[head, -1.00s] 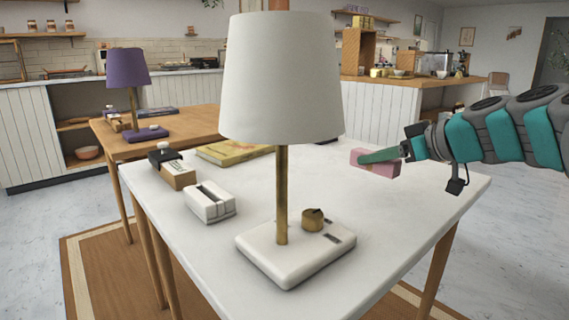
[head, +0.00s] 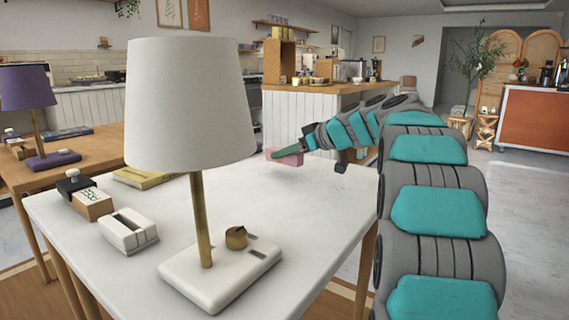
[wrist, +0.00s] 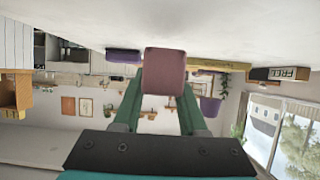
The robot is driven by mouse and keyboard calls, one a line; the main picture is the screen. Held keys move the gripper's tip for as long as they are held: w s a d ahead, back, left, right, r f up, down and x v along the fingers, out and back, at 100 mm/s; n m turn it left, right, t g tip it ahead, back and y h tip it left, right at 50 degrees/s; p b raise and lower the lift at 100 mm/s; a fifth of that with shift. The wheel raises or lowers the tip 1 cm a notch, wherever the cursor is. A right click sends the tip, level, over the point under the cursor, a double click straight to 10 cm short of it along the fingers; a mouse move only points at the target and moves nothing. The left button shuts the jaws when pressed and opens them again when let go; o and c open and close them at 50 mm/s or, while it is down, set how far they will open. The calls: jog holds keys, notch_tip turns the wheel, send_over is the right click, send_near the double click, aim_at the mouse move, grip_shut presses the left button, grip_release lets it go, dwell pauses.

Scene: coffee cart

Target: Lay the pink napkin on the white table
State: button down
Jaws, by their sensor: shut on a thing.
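The pink napkin (head: 289,158) is a small folded block held in my gripper (head: 279,154). In the wrist view the napkin (wrist: 165,75) sits between the green fingertips (wrist: 163,88), which are shut on it. The white table (head: 320,195) spreads beneath and to the left of it in the head view. The napkin is over the table's far right part, close to the surface. I cannot tell whether it touches the top. In the wrist view the pale tabletop (wrist: 160,20) fills the top edge, the picture being upside down.
A white lamp (head: 190,105) stands at the front of the table, with a white holder (head: 128,231), a small box (head: 90,203) and a yellow book (head: 143,178) on the left. A wooden table (head: 80,155) with a purple lamp (head: 26,90) is behind. The table's right part is clear.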

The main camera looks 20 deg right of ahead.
aim_at(285, 163)
jog(key=shift+w, duration=0.25)
jog(key=shift+f, duration=1.8)
jog(key=shift+f+b, duration=0.15)
jog(key=shift+b, duration=0.2)
jog(key=shift+c, duration=2.3)
grip_release()
jog(key=shift+r+p, duration=0.25)
jog(key=shift+p, duration=0.1)
jog(key=v, duration=1.2)
jog(key=shift+f, duration=0.1)
